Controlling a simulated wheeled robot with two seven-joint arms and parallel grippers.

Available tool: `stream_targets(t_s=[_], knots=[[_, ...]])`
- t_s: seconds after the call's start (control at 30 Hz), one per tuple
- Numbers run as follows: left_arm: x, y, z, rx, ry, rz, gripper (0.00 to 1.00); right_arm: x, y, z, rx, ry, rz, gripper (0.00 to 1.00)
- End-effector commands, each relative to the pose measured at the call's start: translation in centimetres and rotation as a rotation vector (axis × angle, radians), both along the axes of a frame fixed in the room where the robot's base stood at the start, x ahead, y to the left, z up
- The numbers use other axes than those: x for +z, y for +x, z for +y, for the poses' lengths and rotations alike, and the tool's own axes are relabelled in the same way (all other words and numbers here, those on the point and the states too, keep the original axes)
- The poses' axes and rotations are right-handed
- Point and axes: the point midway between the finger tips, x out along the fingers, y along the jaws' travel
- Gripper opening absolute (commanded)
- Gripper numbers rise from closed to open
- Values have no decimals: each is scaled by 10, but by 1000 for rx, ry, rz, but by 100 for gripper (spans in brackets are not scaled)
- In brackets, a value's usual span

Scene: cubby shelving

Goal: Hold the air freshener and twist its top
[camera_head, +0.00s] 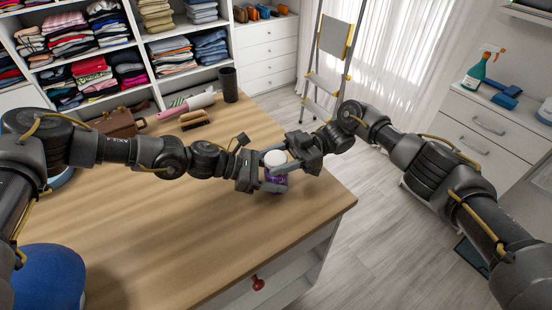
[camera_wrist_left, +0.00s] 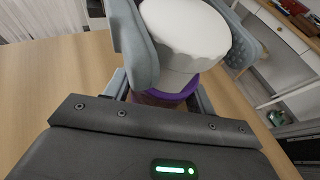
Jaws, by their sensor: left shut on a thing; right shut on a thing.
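The air freshener stands upright on the wooden table near its right side. It has a white top (camera_head: 275,158) and a purple body (camera_head: 277,183). In the left wrist view the white top (camera_wrist_left: 186,32) fills the upper middle, with a purple ring (camera_wrist_left: 172,96) below it. My left gripper (camera_head: 268,180) comes in from the left and is shut on the purple body, low down. My right gripper (camera_head: 288,160) comes in from the far right and is shut on the white top. Parts of the body are hidden behind the fingers.
The wooden table (camera_head: 190,235) is mostly clear in front. A brush (camera_head: 195,120), a pink-handled item (camera_head: 188,104), a dark cup (camera_head: 229,85) and a brown case (camera_head: 117,122) stand at the back. A blue round object (camera_head: 48,278) is at the lower left.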

Motion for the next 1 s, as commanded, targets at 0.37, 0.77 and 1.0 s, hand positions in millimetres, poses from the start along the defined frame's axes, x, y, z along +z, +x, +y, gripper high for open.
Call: stream_targets(t_s=[0.37, 0.77, 1.0], knots=[[0, 2, 0, 5, 0, -2, 28, -1, 2, -3, 40, -8, -4, 27], [0, 1, 1, 4, 2, -1, 28, 0, 4, -6, 34, -10, -5, 27], [0, 1, 1, 3, 1, 0, 28, 0, 4, -5, 36, -8, -6, 71]])
